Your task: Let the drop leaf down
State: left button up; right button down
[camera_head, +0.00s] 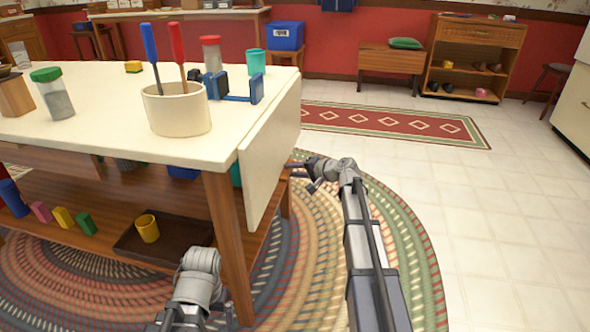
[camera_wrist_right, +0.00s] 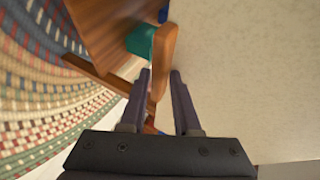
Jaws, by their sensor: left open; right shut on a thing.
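The drop leaf (camera_head: 270,150) is a cream panel at the right end of the cream-topped table (camera_head: 100,140). It hangs down, close to vertical, from the table edge. In the right wrist view the leaf (camera_wrist_right: 245,80) is the broad pale surface on the right. My right gripper (camera_head: 304,175) is low beside the leaf's far end. In the wrist view its fingers (camera_wrist_right: 160,88) are shut on a wooden support bar (camera_wrist_right: 165,58) under the table. My left gripper (camera_head: 196,320) is open and empty at the bottom, in front of the table; its fingertips are partly hidden.
The lower shelf holds blocks and a brown tray (camera_head: 165,240). A braided rug (camera_head: 320,270) lies below. The floor to the right is clear.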

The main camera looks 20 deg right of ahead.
jog(key=c, duration=1.1)
grip_release()
jog(key=shift+w+a+f+n+g, duration=0.15)
jog(key=shift+w+a+f, duration=0.1)
jog(key=shift+a, duration=0.15)
jog(key=shift+w+a+f+n+g, duration=0.15)
jog(key=shift+w+a+f, duration=0.05)
jog(key=shift+a, duration=0.2)
jog(key=shift+o, duration=0.9)
jog(key=shift+f, duration=0.1)
jog(key=shift+o, duration=0.6)
jog(key=shift+w+d, duration=0.15)
jog(key=shift+w, duration=0.05)
jog(key=shift+s+d+r+p, duration=0.25)
jog(key=shift+s+r+p, duration=0.05)
jog(key=shift+p, duration=0.05)
jog(key=p+v, duration=0.3)
jog(key=v, duration=0.5)
jog(key=shift+s+d+f, duration=0.2)
jog(key=shift+s+d, duration=0.2)
